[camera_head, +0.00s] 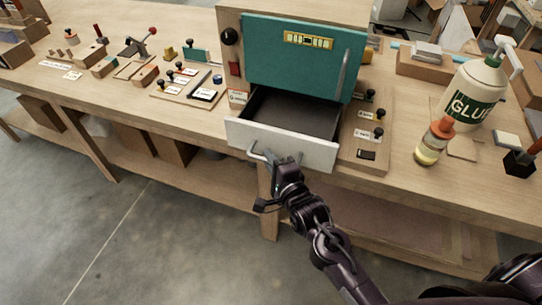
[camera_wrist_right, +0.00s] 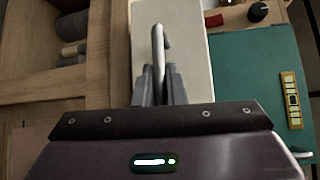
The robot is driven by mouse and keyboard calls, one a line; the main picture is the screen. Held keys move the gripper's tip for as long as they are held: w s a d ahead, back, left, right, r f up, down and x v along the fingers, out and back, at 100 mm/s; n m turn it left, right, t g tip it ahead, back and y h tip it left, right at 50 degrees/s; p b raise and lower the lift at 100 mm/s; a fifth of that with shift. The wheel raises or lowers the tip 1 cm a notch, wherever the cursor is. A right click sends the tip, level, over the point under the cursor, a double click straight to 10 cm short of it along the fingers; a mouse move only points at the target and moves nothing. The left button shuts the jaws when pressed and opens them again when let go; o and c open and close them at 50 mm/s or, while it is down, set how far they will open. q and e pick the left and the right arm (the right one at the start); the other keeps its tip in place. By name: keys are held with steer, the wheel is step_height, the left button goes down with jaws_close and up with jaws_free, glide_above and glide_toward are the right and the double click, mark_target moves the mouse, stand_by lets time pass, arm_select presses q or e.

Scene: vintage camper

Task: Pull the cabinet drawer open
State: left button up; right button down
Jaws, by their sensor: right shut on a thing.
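The cabinet (camera_head: 300,60) with a teal door stands on the workbench. Its white-fronted drawer (camera_head: 285,145) is pulled out, and the dark, empty-looking inside (camera_head: 290,112) shows. My right gripper (camera_head: 272,163) is shut on the drawer's handle (camera_head: 256,153), in front of the drawer front. In the right wrist view the handle (camera_wrist_right: 158,45) rises between the two fingers (camera_wrist_right: 158,85), against the pale drawer front (camera_wrist_right: 185,50). The teal door (camera_wrist_right: 255,80) shows there at the right. The part of the handle between the fingers is hidden. My left gripper is not in view.
A glue bottle (camera_head: 474,92) and a small orange-capped bottle (camera_head: 435,141) stand on the bench to the right. Boards with knobs and labels (camera_head: 190,85) lie left of the cabinet. The floor (camera_head: 150,230) in front of the bench is clear at left.

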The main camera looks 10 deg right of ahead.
steer(key=c, duration=1.5)
jaws_free()
steer(key=shift+d, duration=0.1)
steer(key=shift+s+f, duration=0.1)
steer(key=shift+s, duration=0.2)
steer(key=b+v, duration=0.2)
steer(key=v, duration=0.5)
